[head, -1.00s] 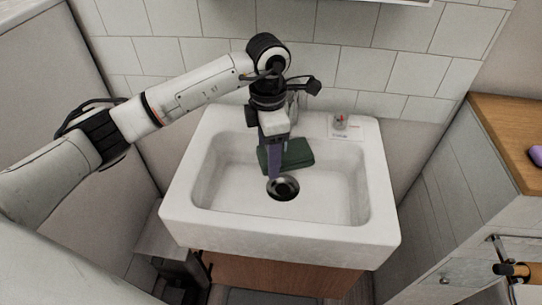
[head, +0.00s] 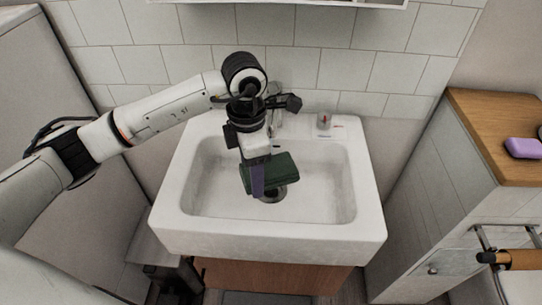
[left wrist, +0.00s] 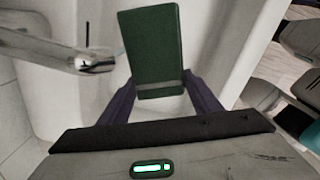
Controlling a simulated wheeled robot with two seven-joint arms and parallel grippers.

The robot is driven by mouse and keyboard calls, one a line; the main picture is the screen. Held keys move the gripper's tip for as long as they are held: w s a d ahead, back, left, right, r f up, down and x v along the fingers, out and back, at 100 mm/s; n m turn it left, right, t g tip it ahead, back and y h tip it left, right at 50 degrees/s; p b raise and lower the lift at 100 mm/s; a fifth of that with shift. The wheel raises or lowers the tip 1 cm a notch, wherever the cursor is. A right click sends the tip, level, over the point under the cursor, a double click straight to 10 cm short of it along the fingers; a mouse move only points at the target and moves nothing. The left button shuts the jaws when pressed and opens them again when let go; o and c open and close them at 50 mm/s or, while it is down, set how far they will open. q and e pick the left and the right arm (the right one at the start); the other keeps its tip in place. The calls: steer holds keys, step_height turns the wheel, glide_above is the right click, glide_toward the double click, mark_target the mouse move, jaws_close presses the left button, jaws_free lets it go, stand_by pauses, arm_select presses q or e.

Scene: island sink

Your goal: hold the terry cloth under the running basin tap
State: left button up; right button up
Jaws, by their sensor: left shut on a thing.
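The terry cloth (head: 280,170) is a dark green folded pad over the white basin, just behind and partly over the drain. My left gripper (head: 258,186) points down into the basin and is shut on the cloth. In the left wrist view the cloth (left wrist: 152,50) sticks out beyond the purple fingers (left wrist: 160,98). The metal tap (left wrist: 60,50) reaches in from the left there, with its end beside the cloth. A thin bluish line shows near the tap's end; I cannot tell whether it is water. In the head view my arm mostly hides the tap (head: 277,122). My right gripper is out of view.
The white basin (head: 262,242) has raised walls all round. A wooden counter (head: 488,125) with a purple soap bar (head: 523,148) is at the right. The basin's right half is clear.

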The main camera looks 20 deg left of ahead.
mark_target(249, 186)
arm_select(q)
steer(key=shift+s+d, duration=0.2)
steer(key=shift+s, duration=0.75)
steer(key=shift+s+d, duration=0.2)
steer(key=shift+s, duration=0.7)
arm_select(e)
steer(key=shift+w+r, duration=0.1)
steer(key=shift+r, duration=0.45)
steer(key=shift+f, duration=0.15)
arm_select(q)
steer(key=shift+p, duration=0.3)
steer(key=shift+s+d+r+p, duration=0.15)
steer(key=shift+s+r+p, duration=0.35)
steer(key=shift+s+r, duration=0.1)
steer(key=shift+s+d+r+p, duration=0.15)
steer(key=shift+s+r+p, duration=0.3)
steer(key=shift+s+r, duration=0.15)
steer(key=shift+s+d+r+p, duration=0.15)
steer(key=shift+s+r+p, duration=0.1)
steer(key=shift+s+r, duration=0.25)
steer(key=shift+s+d+r+p, duration=0.1)
steer(key=shift+s+r+p, duration=0.2)
steer(key=shift+s, duration=0.4)
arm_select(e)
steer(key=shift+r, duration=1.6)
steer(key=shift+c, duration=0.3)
